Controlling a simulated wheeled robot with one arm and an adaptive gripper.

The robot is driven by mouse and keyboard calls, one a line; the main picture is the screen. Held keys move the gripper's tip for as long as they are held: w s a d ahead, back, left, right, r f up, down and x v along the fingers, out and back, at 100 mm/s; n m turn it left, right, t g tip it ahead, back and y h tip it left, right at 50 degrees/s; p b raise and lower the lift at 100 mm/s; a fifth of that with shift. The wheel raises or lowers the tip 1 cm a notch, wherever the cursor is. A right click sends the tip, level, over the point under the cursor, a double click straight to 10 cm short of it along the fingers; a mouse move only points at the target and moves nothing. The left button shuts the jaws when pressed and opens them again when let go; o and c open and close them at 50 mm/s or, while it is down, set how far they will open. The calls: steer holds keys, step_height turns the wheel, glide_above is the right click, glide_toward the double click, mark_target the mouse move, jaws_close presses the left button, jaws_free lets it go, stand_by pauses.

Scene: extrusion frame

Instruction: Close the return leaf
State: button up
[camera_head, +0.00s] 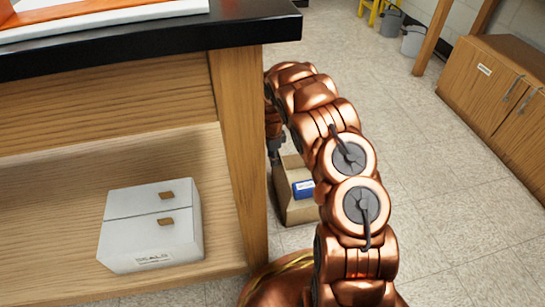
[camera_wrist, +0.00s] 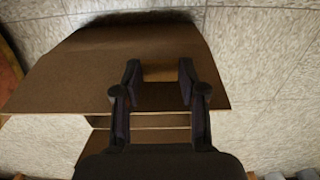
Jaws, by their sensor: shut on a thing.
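A brown cardboard box (camera_head: 298,211) stands on the floor just right of the bench leg, partly hidden by my arm. A blue item (camera_head: 303,189) shows at it. In the wrist view a wide brown leaf (camera_wrist: 80,85) spreads across the middle, with slanted sides. My gripper (camera_wrist: 158,76) is over this leaf and shut on it, its two dark fingers standing apart with brown board between them. The exact grip is dark and hard to make out. In the head view my gripper (camera_head: 274,152) is mostly hidden behind my arm and the bench leg.
A wooden bench with a black top (camera_head: 150,45) stands close on the left. A white two-drawer box (camera_head: 150,240) sits on its lower shelf. Wooden cabinets (camera_head: 500,85) stand at the right, and grey buckets (camera_head: 412,42) at the back. The tiled floor between is clear.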

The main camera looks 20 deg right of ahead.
jaws_close()
steer(key=shift+s+p, duration=0.1)
steer(key=shift+p, duration=0.2)
